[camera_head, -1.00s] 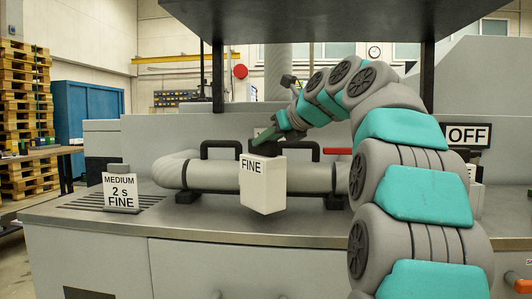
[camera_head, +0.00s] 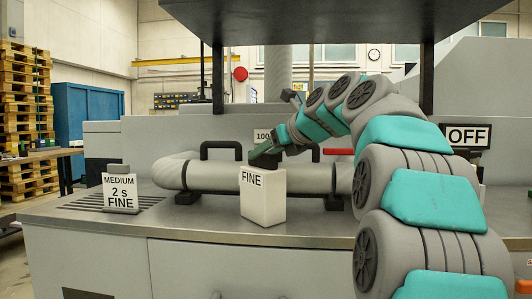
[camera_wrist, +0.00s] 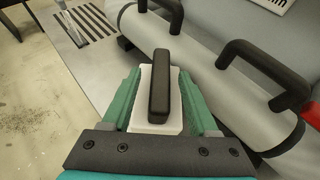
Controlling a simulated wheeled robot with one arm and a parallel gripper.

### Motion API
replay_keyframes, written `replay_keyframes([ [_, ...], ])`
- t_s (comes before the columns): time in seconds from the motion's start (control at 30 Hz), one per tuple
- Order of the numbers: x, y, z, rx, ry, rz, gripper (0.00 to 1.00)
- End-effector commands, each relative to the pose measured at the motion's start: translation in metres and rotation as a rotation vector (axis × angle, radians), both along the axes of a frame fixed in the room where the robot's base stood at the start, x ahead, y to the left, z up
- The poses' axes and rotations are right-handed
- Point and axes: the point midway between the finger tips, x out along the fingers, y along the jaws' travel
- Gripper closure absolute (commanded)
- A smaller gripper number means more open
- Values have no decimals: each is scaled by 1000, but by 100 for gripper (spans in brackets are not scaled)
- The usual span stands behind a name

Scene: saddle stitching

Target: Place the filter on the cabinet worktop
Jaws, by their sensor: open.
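The filter is a white box marked FINE (camera_head: 263,198). It stands upright on the grey cabinet worktop (camera_head: 320,228), close to the front edge and in front of the big grey pipe. In the wrist view its white top (camera_wrist: 160,128) and black bar handle (camera_wrist: 159,85) lie between my green fingers. My gripper (camera_head: 263,158) is open at the top of the filter. In the wrist view my gripper (camera_wrist: 160,95) has a finger on each side of the handle, with gaps between. In the head view my fingers hide most of the handle.
The grey pipe (camera_head: 215,174) with black handles lies just behind the filter. A sign reading MEDIUM 2 s FINE (camera_head: 120,192) stands at left by a slotted vent. An OFF sign (camera_head: 466,136) is at right. A dark shelf (camera_head: 320,22) hangs overhead. The worktop between sign and filter is clear.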

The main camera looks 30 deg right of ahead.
Motion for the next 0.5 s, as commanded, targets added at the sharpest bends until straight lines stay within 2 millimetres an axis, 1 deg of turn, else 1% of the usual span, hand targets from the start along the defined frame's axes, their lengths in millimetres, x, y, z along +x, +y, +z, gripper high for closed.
replay_keyframes([
  [0.37, 0, 0, 2, 0, -1, -1, 40],
  [0.5, -18, -3, 12, 0, 0, 0, 40],
])
